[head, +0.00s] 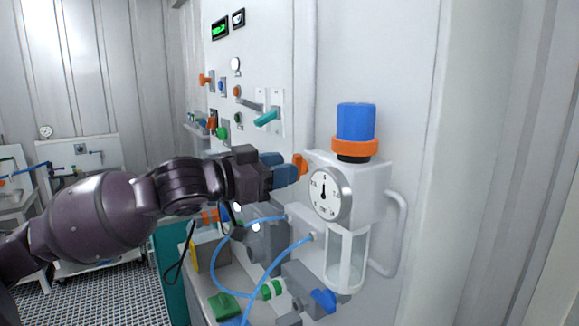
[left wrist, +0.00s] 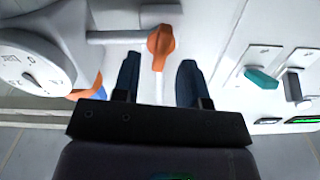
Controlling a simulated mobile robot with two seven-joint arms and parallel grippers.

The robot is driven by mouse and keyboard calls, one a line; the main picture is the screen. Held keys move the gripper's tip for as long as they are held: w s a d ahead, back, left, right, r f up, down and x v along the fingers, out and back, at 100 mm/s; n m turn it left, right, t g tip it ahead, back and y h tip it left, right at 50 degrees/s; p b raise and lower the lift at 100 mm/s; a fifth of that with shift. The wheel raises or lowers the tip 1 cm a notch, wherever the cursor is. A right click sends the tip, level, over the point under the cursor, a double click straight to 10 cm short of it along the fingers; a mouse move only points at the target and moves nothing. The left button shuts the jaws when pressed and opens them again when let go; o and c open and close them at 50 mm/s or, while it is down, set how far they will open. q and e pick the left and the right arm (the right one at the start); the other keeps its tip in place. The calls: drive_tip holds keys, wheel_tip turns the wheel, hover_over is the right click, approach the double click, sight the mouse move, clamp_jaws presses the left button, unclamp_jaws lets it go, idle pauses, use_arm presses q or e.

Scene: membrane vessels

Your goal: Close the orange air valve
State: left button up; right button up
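The orange air valve handle (head: 300,166) shows in the head view just beyond my left gripper's fingertips, left of the white regulator unit. In the left wrist view the orange handle (left wrist: 161,42) sits by a pale pipe, its narrow lower end reaching between the fingertips. My left gripper (head: 286,170) has blue fingers. In the left wrist view its fingers (left wrist: 160,68) stand apart, one on each side of the handle's lower end, with gaps visible on both sides. The fingers hide part of the valve in the head view. My right gripper is not in view.
The regulator has a round gauge (head: 330,193), a blue knob (head: 356,122) and an orange ring (head: 355,147). A teal lever (head: 267,117) is on the wall panel above the gripper. Blue hoses (head: 270,270) and a blue-handled valve (head: 323,300) lie below.

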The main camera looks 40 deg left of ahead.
use_arm(q)
drive_tip(key=shift+x, duration=1.15)
drive_tip(key=shift+c, duration=0.3)
drive_tip(key=c, duration=0.5)
